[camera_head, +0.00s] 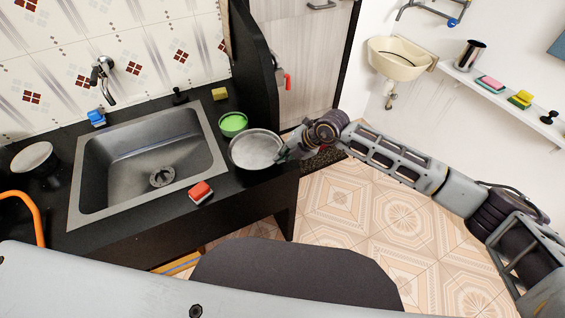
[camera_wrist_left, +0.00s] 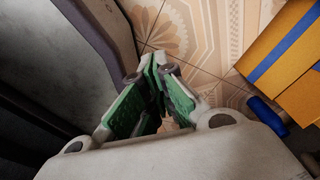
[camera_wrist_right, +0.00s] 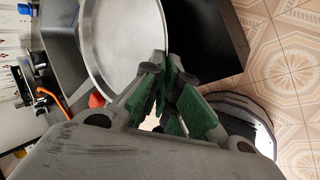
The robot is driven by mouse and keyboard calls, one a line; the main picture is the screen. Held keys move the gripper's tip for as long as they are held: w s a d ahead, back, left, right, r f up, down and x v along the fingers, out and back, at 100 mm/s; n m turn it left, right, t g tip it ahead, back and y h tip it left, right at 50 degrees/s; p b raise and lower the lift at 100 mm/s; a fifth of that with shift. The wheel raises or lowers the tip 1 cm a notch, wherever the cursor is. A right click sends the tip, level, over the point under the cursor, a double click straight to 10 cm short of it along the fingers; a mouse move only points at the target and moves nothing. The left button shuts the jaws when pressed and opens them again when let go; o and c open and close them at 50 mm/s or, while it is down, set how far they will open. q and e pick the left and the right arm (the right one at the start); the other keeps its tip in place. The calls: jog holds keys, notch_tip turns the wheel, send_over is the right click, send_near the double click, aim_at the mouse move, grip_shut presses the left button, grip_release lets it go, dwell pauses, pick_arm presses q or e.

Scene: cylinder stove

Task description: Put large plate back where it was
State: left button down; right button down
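The large plate (camera_head: 255,149), round and metallic grey, is at the right end of the black counter, just right of the sink. It also fills the upper middle of the right wrist view (camera_wrist_right: 122,38). My right gripper (camera_head: 281,156) is at the plate's right rim; its green-padded fingertips (camera_wrist_right: 163,64) close together on the rim. Whether the plate rests on the counter or is slightly above it is unclear. My left gripper (camera_wrist_left: 155,68) is shut and empty, low above the tiled floor, and is out of the head view.
A green bowl (camera_head: 233,123) stands right behind the plate. A red sponge (camera_head: 200,192) lies in front of the sink (camera_head: 150,165). A yellow sponge (camera_head: 220,93) is at the back. A dark upright panel (camera_head: 256,60) borders the counter. A white shelf (camera_head: 505,95) is at right.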

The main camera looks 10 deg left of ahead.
aim_at(276, 166)
jog(key=shift+f, duration=0.4)
notch_tip(276, 166, down, 3)
jog(key=shift+r, duration=0.1)
jog(key=shift+f, duration=0.4)
pick_arm(q)
jog(key=shift+s, duration=0.3)
